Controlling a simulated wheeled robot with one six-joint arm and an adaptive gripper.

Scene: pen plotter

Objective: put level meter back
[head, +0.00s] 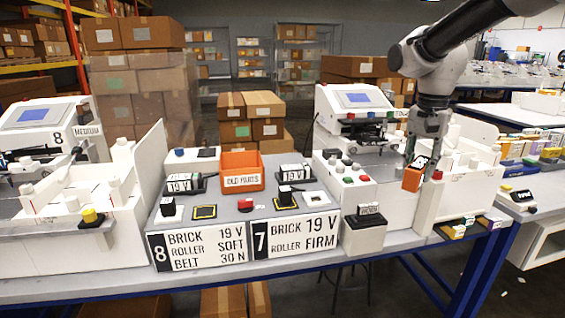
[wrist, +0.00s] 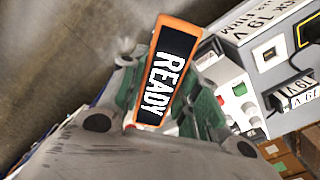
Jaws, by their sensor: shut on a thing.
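The level meter (head: 412,179) is an orange-framed block with a black face. Its face reads READY in the wrist view (wrist: 168,75). My gripper (head: 424,150) is shut on it and points down, holding it in the air in front of the right-hand white machine (head: 385,200). In the wrist view my gripper (wrist: 160,112) has a green-edged finger on each side of the meter.
The bench (head: 330,259) carries an orange OLD PARTS bin (head: 241,171), black 19 V blocks and sign boards (head: 295,234) reading BRICK, ROLLER and 19 V. A second white machine (head: 60,200) stands left. Small trays (head: 455,230) hang at the right edge.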

